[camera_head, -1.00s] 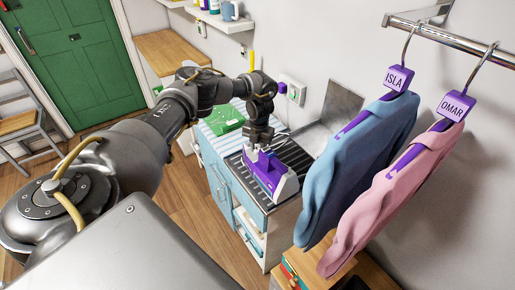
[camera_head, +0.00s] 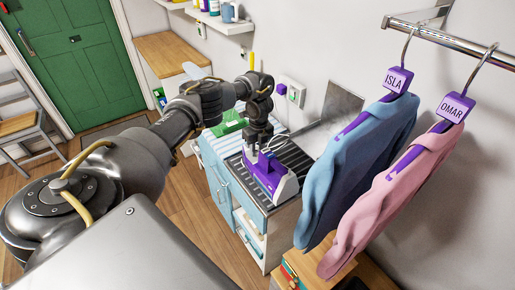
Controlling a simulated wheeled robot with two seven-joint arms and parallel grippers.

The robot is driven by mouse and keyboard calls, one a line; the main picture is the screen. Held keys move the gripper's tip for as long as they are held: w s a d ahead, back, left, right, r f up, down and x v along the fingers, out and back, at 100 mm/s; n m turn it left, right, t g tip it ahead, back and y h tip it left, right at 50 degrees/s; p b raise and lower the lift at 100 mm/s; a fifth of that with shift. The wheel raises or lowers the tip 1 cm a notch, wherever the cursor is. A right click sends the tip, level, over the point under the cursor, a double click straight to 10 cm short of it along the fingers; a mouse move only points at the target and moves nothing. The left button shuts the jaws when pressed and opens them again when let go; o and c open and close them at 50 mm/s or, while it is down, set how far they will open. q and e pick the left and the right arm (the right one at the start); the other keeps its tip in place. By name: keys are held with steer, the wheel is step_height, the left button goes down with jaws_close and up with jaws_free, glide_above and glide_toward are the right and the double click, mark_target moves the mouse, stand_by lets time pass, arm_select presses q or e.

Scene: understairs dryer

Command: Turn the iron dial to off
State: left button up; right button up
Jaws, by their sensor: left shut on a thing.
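The purple and white iron (camera_head: 272,178) rests on the dark ribbed mat (camera_head: 296,157) on top of the blue cabinet. My left gripper (camera_head: 258,146) comes down from above to the iron's far end. It is shut on a part at the top of the iron, which looks like the dial. The dial itself is hidden by the fingers, and I cannot read its setting. My right gripper is not in view.
A blue shirt (camera_head: 358,160) and a pink shirt (camera_head: 390,195) hang from the rail (camera_head: 455,40) to the right of the iron. A green pack (camera_head: 230,124) lies behind the left gripper. A wall socket (camera_head: 296,92) is above the cabinet.

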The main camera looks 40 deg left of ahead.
arm_select(q)
steer(key=n+p, duration=0.1)
steer(key=n, duration=0.4)
steer(key=shift+n+p, duration=0.3)
steer(key=shift+n, duration=0.7)
steer(key=o, duration=0.7)
steer(key=shift+r, duration=0.1)
